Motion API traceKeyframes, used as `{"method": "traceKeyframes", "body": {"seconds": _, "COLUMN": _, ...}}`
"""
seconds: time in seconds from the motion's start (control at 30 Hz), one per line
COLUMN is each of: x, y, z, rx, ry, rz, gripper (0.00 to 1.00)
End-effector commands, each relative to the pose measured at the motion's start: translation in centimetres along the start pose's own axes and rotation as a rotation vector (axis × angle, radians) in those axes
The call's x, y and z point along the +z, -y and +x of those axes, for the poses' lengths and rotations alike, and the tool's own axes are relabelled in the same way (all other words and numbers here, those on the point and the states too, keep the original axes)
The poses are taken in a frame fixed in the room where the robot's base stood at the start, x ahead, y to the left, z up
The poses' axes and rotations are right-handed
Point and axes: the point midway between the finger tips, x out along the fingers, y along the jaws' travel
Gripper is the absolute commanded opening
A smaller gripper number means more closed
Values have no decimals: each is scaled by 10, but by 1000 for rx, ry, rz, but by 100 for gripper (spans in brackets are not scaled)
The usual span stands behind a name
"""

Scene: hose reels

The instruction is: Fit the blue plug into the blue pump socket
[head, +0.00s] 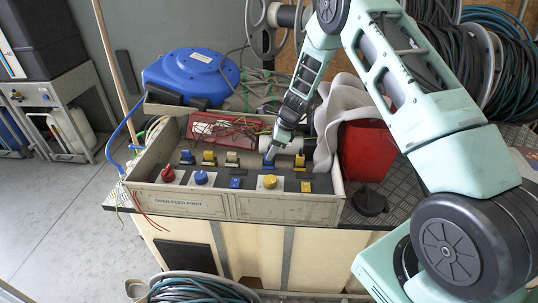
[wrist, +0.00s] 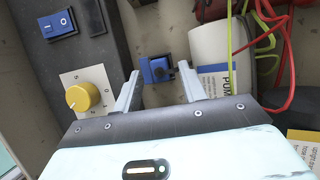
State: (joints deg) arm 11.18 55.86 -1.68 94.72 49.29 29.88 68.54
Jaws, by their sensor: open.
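A small blue block with a dark round part (wrist: 157,70) shows between and just beyond my fingertips in the wrist view. I cannot tell whether it is the plug, the socket, or both together. In the head view the same blue piece (head: 268,164) sits at the back of the panel, just below my gripper (head: 275,150). In the wrist view my gripper (wrist: 158,90) is open, one finger on each side of the blue block, with nothing visibly clamped.
The open panel box (head: 180,200) holds several coloured connectors, a red knob (head: 168,174), a blue knob (head: 201,177) and a yellow knob (head: 270,181). A blue rocker switch (wrist: 58,25) lies upper left. Loose red wires (wrist: 275,60) hang right. A red bucket (head: 367,155) stands right.

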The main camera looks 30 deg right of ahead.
Motion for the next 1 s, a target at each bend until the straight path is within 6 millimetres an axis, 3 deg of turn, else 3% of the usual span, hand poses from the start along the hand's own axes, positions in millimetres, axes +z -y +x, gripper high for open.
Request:
{"method": "traceKeyframes", "body": {"seconds": 0.3, "x": 0, "y": 0, "z": -66, "rx": -2, "ry": 0, "rz": -1, "gripper": 41}}
{"method": "traceKeyframes", "body": {"seconds": 0.53, "x": 1, "y": -1, "z": -89, "rx": 1, "ry": 0, "rz": -7, "gripper": 41}}
{"method": "traceKeyframes", "body": {"seconds": 0.63, "x": 17, "y": -16, "z": -96, "rx": 17, "ry": 2, "rz": -85, "gripper": 41}}
{"method": "traceKeyframes", "body": {"seconds": 0.67, "x": 26, "y": -26, "z": -98, "rx": 27, "ry": 3, "rz": -136, "gripper": 41}}
{"method": "traceKeyframes", "body": {"seconds": 0.77, "x": 69, "y": -79, "z": -110, "rx": 81, "ry": 8, "rz": -406, "gripper": 41}}
{"method": "traceKeyframes", "body": {"seconds": 0.87, "x": 111, "y": -161, "z": -129, "rx": 154, "ry": 15, "rz": -813, "gripper": 41}}
{"method": "traceKeyframes", "body": {"seconds": 0.9, "x": 123, "y": -197, "z": -137, "rx": 184, "ry": 17, "rz": -996, "gripper": 41}}
{"method": "traceKeyframes", "body": {"seconds": 1.0, "x": 134, "y": -284, "z": -159, "rx": 258, "ry": 20, "rz": -1451, "gripper": 41}}
